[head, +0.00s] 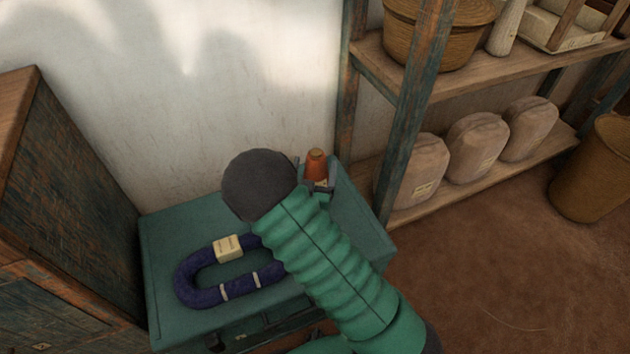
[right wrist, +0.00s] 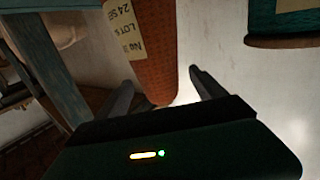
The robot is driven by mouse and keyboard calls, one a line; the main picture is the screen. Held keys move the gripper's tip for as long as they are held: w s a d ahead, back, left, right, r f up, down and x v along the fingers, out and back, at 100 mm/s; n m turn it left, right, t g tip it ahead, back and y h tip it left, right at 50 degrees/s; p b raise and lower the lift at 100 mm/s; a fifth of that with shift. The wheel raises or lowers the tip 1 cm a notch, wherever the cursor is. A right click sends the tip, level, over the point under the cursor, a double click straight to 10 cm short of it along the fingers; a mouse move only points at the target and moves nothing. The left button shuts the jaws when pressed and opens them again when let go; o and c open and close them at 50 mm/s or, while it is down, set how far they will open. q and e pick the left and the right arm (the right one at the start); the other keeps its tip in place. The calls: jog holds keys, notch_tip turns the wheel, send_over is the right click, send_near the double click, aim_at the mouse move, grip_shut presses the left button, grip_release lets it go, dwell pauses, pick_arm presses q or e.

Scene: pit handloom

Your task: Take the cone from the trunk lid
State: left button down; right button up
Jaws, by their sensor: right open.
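An orange-red cone (head: 316,161) with a pale label stands on the teal trunk lid (head: 165,235), near its back right part. My right gripper (head: 317,184) is at the cone, its jaws partly hidden by my own arm in the head view. In the right wrist view the cone (right wrist: 152,50) shows large, its end reaching between the two spread fingers (right wrist: 160,80), nearer the left one. The right gripper is open, and I cannot tell whether a finger touches the cone. My left gripper is not in view.
A dark blue yarn hank (head: 200,297) with a pale tag lies on the lid, left of my arm. A wooden cabinet (head: 70,200) stands at left. A shelf post (head: 412,110) rises close right of the trunk; the shelves hold wrapped bundles (head: 476,145) and a basket (head: 440,35).

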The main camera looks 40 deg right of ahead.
jog(key=b+x, duration=0.1)
jog(key=x, duration=0.2)
jog(key=b+x, duration=0.1)
jog(key=x, duration=0.1)
jog(key=shift+w+d+f+b, duration=0.1)
jog(key=shift+d+f+b, duration=0.15)
jog(key=shift+f+b, duration=0.1)
jog(key=shift+r, duration=0.2)
jog(key=shift+a, duration=0.1)
jog(key=shift+c, duration=0.8)
grip_shut()
